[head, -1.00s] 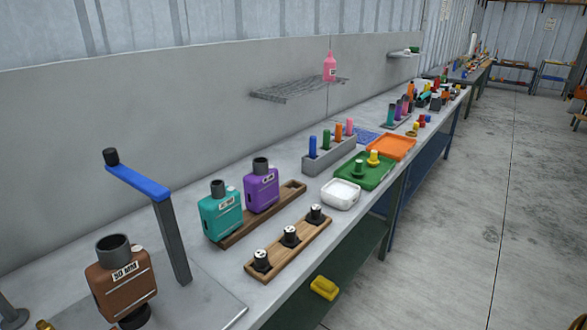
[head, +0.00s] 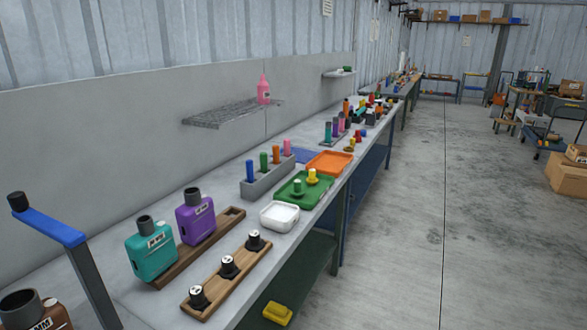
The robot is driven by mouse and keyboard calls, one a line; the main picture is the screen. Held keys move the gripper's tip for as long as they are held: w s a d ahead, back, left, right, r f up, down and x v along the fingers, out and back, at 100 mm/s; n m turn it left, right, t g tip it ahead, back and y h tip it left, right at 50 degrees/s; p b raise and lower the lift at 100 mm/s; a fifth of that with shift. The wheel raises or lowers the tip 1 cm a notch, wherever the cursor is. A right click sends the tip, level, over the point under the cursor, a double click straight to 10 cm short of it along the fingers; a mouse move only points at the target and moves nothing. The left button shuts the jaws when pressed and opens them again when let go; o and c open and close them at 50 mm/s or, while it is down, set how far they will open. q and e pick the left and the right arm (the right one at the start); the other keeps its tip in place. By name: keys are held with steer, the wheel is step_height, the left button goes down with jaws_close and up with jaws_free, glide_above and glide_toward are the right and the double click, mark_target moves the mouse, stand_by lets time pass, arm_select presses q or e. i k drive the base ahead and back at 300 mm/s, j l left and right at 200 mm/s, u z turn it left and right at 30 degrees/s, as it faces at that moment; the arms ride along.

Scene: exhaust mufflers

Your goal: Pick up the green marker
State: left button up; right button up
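A grey rack (head: 268,180) stands on the workbench and holds several upright markers in a row. The green marker (head: 264,161) is second from the left, between a blue marker (head: 250,170) and an orange marker (head: 276,154). A pink marker (head: 287,147) is at the far end. The lower parts of the markers are hidden in the rack. Neither of my grippers shows in the head view.
In front of the rack are a green tray (head: 287,201) with two pegged pieces, a white dish (head: 279,216) and an orange tray (head: 342,161). Teal (head: 151,250) and purple (head: 195,217) containers stand nearer. Open floor (head: 400,250) lies right of the bench.

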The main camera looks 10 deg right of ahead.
mark_target(263, 156)
steer(key=i+l+u, duration=0.1)
steer(key=i+l, duration=0.25)
steer(key=i+l+u, duration=0.1)
steer(key=i+l, duration=0.2)
steer(key=l, duration=0.15)
steer(key=i+l+u, duration=0.1)
steer(key=i+l, duration=0.2)
steer(key=i+l+u, duration=0.1)
steer(key=i+l, duration=0.2)
steer(key=l, duration=0.25)
